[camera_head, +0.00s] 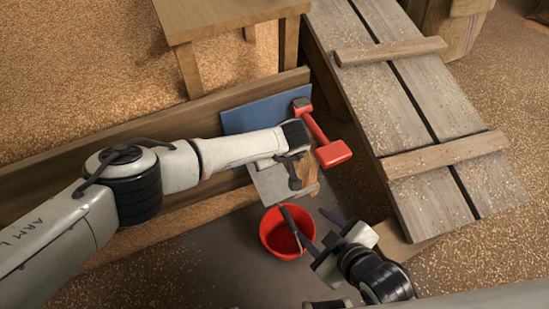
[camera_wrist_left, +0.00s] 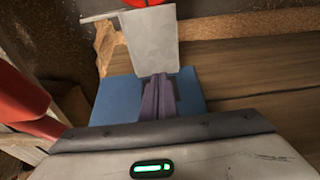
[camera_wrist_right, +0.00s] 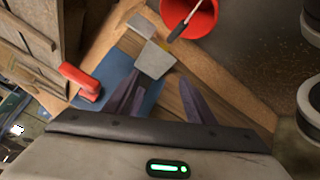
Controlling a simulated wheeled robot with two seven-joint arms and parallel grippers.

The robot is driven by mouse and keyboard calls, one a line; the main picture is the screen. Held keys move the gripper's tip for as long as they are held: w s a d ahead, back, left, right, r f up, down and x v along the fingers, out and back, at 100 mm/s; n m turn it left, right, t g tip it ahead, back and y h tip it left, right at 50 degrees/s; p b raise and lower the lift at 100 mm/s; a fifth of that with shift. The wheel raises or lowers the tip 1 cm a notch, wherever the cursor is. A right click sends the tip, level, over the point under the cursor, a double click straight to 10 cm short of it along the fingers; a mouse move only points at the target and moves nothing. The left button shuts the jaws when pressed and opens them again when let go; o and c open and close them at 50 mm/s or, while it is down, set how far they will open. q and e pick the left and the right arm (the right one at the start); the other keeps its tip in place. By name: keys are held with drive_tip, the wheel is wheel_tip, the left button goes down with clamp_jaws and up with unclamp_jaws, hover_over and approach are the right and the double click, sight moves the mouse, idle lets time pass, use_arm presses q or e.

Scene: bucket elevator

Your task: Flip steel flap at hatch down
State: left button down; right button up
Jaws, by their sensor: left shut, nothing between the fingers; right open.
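The steel flap (camera_head: 270,188) is a grey metal plate beside the blue panel, partly hidden by my left arm in the head view. It also shows in the left wrist view (camera_wrist_left: 152,40) and the right wrist view (camera_wrist_right: 154,60). My left gripper (camera_head: 294,178) is shut and empty. Its fingers (camera_wrist_left: 157,88) overlap the flap's lower edge in the left wrist view; I cannot tell whether they touch it. My right gripper (camera_head: 312,219) is open and empty, at the right side of the red bucket, apart from the flap.
A red bucket (camera_head: 278,238) stands on the dark floor below the flap. A wooden beam (camera_head: 120,140) runs behind my left arm. A slatted plank ramp (camera_head: 415,105) rises at right.

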drive_tip(key=s+m, duration=0.1)
drive_tip(key=m, duration=0.1)
drive_tip(key=s+r+m, duration=0.1)
drive_tip(key=m, duration=0.2)
drive_tip(key=s+r+m, duration=0.1)
drive_tip(key=m, duration=0.1)
drive_tip(key=shift+s+d+g+y, duration=0.3)
drive_tip(key=shift+d+g+y, duration=0.05)
drive_tip(key=shift+g+y, duration=0.05)
drive_tip(key=shift+r, duration=0.1)
